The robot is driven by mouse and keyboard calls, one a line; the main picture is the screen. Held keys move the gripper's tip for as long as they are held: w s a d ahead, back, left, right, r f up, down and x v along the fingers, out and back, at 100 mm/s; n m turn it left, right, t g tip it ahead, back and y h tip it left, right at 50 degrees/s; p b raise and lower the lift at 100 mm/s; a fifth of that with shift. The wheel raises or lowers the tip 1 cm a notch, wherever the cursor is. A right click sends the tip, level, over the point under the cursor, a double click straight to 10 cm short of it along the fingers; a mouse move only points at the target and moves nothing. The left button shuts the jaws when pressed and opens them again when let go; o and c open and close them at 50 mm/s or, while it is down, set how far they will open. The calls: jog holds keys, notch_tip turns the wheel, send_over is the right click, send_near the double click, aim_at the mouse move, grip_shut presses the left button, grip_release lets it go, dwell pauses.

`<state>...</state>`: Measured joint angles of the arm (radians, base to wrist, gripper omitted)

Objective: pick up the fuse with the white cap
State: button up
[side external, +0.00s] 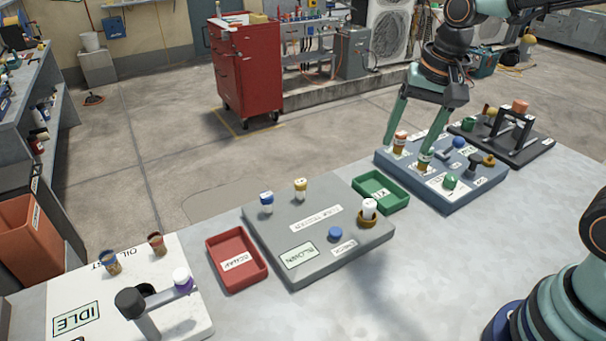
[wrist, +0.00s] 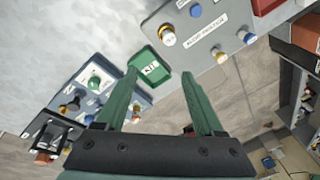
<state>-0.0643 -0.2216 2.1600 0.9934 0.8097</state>
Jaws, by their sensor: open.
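The fuse with the white cap (side external: 369,207) stands upright in a brass-coloured socket on the grey board (side external: 290,262), near its right corner. It also shows in the wrist view (wrist: 168,36), above and beyond my fingertips. My gripper (side external: 406,148) is open and empty, pointing down over the blue panel in the side view, to the right of and behind the white-capped fuse. In the wrist view my two green fingers (wrist: 160,74) stand wide apart with nothing between them. A blue-capped fuse (side external: 266,202) and a yellow-capped fuse (side external: 300,188) stand on the board's far side.
A green tray (side external: 381,205) lies between the grey board and the blue panel (side external: 463,194); a red tray (side external: 263,274) lies left of the board. A blue button (side external: 335,233) is near the white-capped fuse. A black stand (side external: 540,153) is far right. The front bench is clear.

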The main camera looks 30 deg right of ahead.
jog(key=w+a+f+m+g, duration=0.2)
jog(key=w+f+m, duration=0.2)
jog(key=f+m, duration=0.15)
send_over(370, 203)
jog(key=shift+m, duration=0.45)
jog(key=f, duration=0.6)
jog(key=shift+d+f, duration=0.25)
jog(key=shift+d, duration=0.1)
jog(key=shift+a+f, duration=0.2)
jog(key=shift+f, duration=1.15)
jog(key=shift+a+f, duration=0.15)
jog(key=shift+f, duration=1.15)
jog(key=shift+c, duration=0.3)
grip_shut()
jog(key=shift+r, duration=0.1)
